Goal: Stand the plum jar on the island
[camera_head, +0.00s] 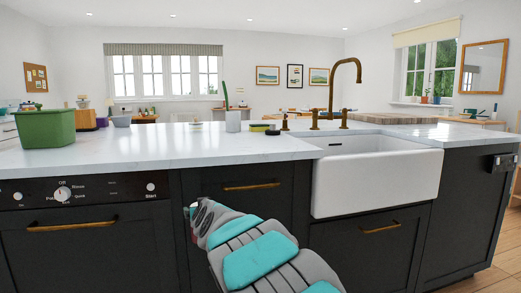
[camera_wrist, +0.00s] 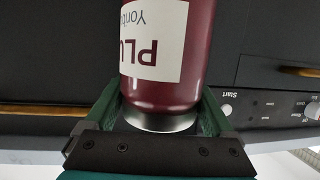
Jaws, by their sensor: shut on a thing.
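The plum jar (camera_wrist: 167,75) is a dark red cylinder with a white label reading "PLU" and a silver band at one end. In the wrist view it sits between the two green fingers of my gripper (camera_wrist: 160,112), which is shut on it. The far end of the jar is cut off by the frame. The island (camera_head: 150,150) has a white marble top and dark fronts. In the head view my arm reaches low before the island's front, below the top's edge. The jar and fingers are not clearly seen there, hidden by my arm.
A green bin (camera_head: 45,129) stands on the top at the left. A white holder (camera_head: 233,122), a brass tap (camera_head: 333,95) and a white sink (camera_head: 375,180) are at centre and right. A wooden board (camera_head: 392,118) lies behind the sink. The top's front left is clear.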

